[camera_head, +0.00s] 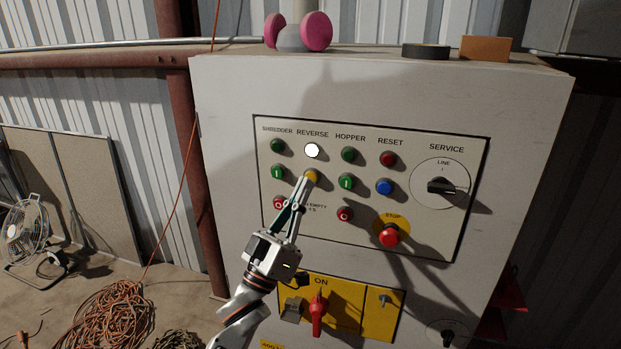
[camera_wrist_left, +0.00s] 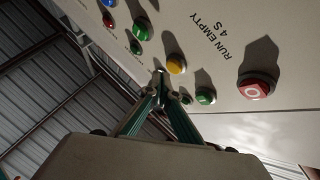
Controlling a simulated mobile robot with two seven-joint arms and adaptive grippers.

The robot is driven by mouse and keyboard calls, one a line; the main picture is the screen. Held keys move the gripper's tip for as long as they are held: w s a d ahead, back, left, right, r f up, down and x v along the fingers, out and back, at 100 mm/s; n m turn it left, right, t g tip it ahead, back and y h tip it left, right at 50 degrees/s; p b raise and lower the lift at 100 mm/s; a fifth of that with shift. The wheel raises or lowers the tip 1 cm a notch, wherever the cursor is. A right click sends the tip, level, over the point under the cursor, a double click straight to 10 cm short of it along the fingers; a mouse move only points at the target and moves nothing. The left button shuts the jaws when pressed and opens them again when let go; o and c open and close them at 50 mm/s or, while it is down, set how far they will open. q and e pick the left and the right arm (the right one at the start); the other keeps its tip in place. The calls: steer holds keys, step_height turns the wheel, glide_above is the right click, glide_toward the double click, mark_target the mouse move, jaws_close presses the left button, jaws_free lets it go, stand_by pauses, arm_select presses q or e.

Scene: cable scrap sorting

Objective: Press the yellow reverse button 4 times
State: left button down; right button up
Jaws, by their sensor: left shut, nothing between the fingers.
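The yellow reverse button (camera_head: 311,176) sits on the cabinet's control panel (camera_head: 420,238), below the label REVERSE. A round lamp (camera_head: 312,150) above it shows bright white. My left gripper (camera_head: 304,182) is shut and empty, with its fingertips at the lower edge of the yellow button in the head view. In the left wrist view the yellow button (camera_wrist_left: 176,66) is just beyond the closed fingertips (camera_wrist_left: 160,75). I cannot tell whether the tips touch it. My right gripper is in neither view.
Close by are a green button (camera_head: 278,173), a green button (camera_head: 346,181), a blue button (camera_head: 384,187) and red buttons. A red stop knob (camera_head: 389,236) sticks out at lower right. A red switch handle (camera_head: 319,314) stands on the yellow plate below. Coiled orange cable (camera_head: 118,312) lies on the floor.

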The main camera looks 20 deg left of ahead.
arm_select(q)
steer(key=s+p, duration=0.2)
steer(key=s, duration=0.3)
steer(key=shift+a, duration=0.1)
steer(key=shift+m, duration=0.3)
stand_by(1.8)
steer(key=shift+s+a+r+m+g+h, duration=0.1)
steer(key=shift+s+m+g+h, duration=0.5)
steer(key=shift+m+g+h, duration=0.8)
steer(key=shift+s+a+m+g+h, duration=0.1)
steer(key=shift+s+m+g+h, duration=0.7)
steer(key=shift+m, duration=1.05)
steer(key=shift+s+r+m+g+h, duration=0.1)
steer(key=shift+s+m+g+h, duration=0.35)
steer(key=shift+m+g+h, duration=0.75)
steer(key=shift+m+y, duration=0.3)
steer(key=shift+m, duration=0.15)
steer(key=shift+w, duration=0.15)
